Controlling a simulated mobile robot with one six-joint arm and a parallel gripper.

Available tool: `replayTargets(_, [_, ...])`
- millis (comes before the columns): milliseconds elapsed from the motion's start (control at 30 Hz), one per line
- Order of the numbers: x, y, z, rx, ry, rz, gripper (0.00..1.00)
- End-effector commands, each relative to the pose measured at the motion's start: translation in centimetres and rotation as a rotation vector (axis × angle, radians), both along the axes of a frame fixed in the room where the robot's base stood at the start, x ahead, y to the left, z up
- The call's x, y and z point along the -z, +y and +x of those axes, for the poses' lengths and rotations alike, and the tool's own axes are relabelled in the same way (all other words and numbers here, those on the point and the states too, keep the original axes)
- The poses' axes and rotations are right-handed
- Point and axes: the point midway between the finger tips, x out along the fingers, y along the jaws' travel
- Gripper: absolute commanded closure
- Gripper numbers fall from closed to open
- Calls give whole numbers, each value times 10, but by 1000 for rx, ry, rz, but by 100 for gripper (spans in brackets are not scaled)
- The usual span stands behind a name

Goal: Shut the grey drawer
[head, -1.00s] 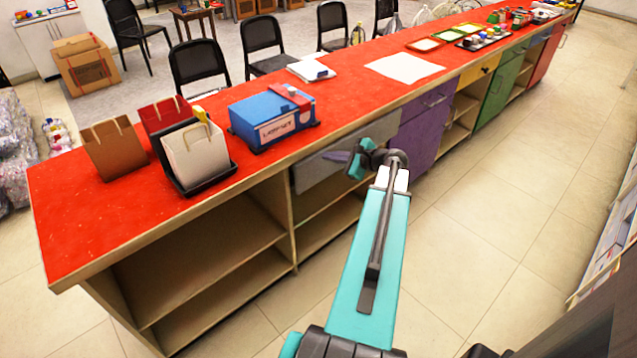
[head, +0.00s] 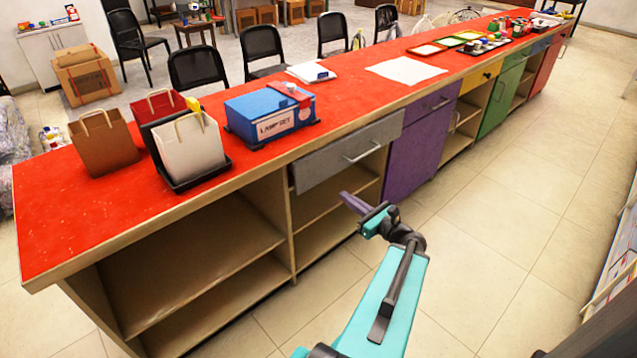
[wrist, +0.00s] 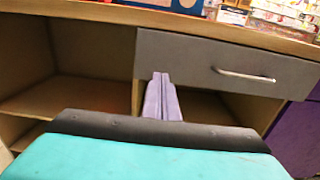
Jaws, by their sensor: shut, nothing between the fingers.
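The grey drawer (head: 335,160) is in the counter, just under the red top and left of the purple drawer and door. My gripper (head: 345,197) is in front of the counter, below the drawer in the head view, apart from the handle. Its purple fingers are together and empty. In the wrist view the fingertips (wrist: 160,76) overlap the drawer's lower left part.
Open shelves (head: 190,265) lie left of and below the drawer. The purple cabinet (head: 415,150) stands to its right. A blue box (head: 270,115) and several paper bags stand on the red counter top (head: 60,205).

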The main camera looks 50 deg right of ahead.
Motion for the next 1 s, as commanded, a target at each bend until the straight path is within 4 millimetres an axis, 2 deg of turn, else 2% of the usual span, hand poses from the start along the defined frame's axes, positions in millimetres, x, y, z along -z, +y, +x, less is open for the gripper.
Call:
replayTargets(567, [1, -1, 5, 0, 1, -2, 100])
replayTargets(867, [3, -3, 23, -1, 1, -3, 100])
replayTargets(1000, [2, -6, 39, -3, 1, -4, 100])
